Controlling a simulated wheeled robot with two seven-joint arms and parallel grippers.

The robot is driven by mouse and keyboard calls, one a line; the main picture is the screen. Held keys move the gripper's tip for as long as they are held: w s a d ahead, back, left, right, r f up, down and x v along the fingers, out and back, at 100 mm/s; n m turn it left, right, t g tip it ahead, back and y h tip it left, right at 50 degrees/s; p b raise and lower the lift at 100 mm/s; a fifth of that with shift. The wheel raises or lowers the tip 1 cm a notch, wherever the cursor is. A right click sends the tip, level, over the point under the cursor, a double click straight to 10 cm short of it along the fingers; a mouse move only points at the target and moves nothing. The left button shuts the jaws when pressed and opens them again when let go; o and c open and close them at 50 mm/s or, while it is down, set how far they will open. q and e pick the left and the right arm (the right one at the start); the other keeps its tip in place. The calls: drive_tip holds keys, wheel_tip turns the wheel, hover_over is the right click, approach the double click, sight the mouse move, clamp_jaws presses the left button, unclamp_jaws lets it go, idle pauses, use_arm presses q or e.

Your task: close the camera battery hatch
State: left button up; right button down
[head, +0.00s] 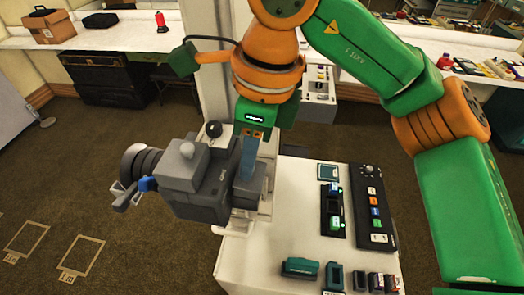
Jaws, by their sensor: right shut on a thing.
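The grey camera (182,168) sits at the left edge of the white cart, its lens pointing left. My right gripper (246,178) reaches down from above to the camera's rear, at its right end. Its blue-grey fingers are shut on a part there, which looks like the camera battery hatch (249,190). The fingers and wrist hide part of this area, so the hatch's exact angle cannot be told. My left gripper is out of view.
The white cart top (285,215) carries a black control panel (371,208), a charger (334,210) and several batteries (300,267) at its front edge. A counter with a cardboard box (48,27) stands behind.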

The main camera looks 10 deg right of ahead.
drive_tip(key=shift+w+a+f+g+h, duration=0.1)
drive_tip(key=shift+a+f+g+h, duration=0.1)
drive_tip(key=shift+a+h, duration=0.3)
drive_tip(key=shift+w+a+f+g+h, duration=0.1)
drive_tip(key=shift+a+f+g+h, duration=0.1)
drive_tip(key=shift+h, duration=0.5)
drive_tip(key=c, duration=0.7)
unclamp_jaws()
drive_tip(key=shift+c, duration=0.2)
drive_tip(key=shift+r, duration=0.1)
